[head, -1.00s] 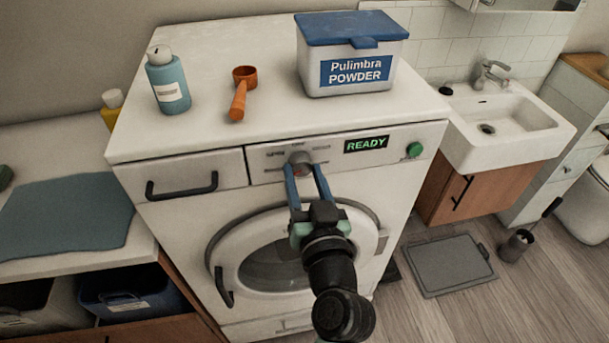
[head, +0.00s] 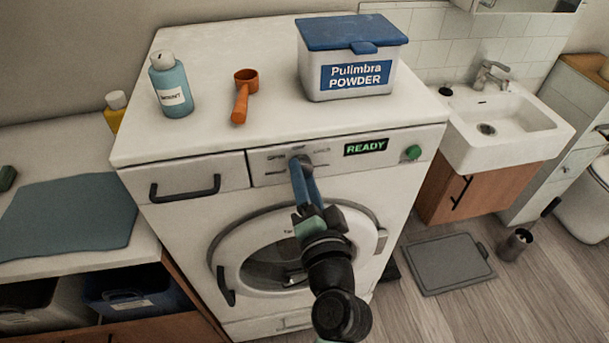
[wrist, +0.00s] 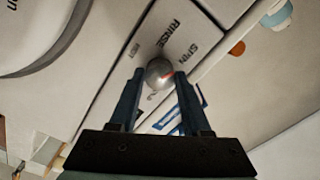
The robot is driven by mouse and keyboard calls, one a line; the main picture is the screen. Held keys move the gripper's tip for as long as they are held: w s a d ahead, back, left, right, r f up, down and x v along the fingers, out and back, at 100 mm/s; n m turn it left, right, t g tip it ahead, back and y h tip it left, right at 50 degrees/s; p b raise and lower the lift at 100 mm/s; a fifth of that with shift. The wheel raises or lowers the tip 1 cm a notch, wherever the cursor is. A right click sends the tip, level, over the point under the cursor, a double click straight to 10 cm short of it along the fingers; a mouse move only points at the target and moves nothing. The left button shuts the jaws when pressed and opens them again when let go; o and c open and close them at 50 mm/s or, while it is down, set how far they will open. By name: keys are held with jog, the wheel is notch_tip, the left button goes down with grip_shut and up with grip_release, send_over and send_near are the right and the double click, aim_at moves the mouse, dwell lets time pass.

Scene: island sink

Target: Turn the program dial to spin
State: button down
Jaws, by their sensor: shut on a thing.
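The program dial (wrist: 158,72) is a round grey knob on the washing machine's (head: 170,230) front panel. My gripper (wrist: 159,74) is shut on the dial, one blue finger at each side. In the head view my gripper (head: 302,166) hides most of the dial.
The panel has a READY display (head: 366,147) and a green button (head: 413,153) right of the dial. A drawer handle (head: 186,188) is at left. On top stand a teal bottle (head: 172,88), an orange scoop (head: 242,98) and a powder box (head: 351,70).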

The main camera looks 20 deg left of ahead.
jog(key=shift+m, duration=0.7)
jog(key=shift+c, duration=1.8)
grip_release()
jog(key=b+v, duration=0.3)
jog(key=v, duration=1)
jog(key=w+d+r+n+t+h+p, duration=0.1)
jog(key=w+r+n+t, duration=0.1)
jog(key=r, duration=0.6)
jog(key=w+d+r+n+t+h, duration=0.1)
jog(key=w+d+r+n+t, duration=0.1)
jog(key=r, duration=0.7)
jog(key=w+d+r+n+t+h+p, duration=0.1)
jog(key=w+r+n+t+h, duration=0.15)
jog(key=r, duration=0.55)
jog(key=s+d+r+t+h, duration=0.2)
jog(key=s+r+t, duration=0.1)
jog(key=r, duration=0.6)
jog(key=s+d+r+t+h, duration=0.2)
jog(key=s+r+t+h, duration=0.1)
jog(key=r, duration=0.7)
jog(key=shift+s+d+r+p, duration=0.25)
jog(key=shift+s+p, duration=0.1)
jog(key=shift+s, duration=0.25)
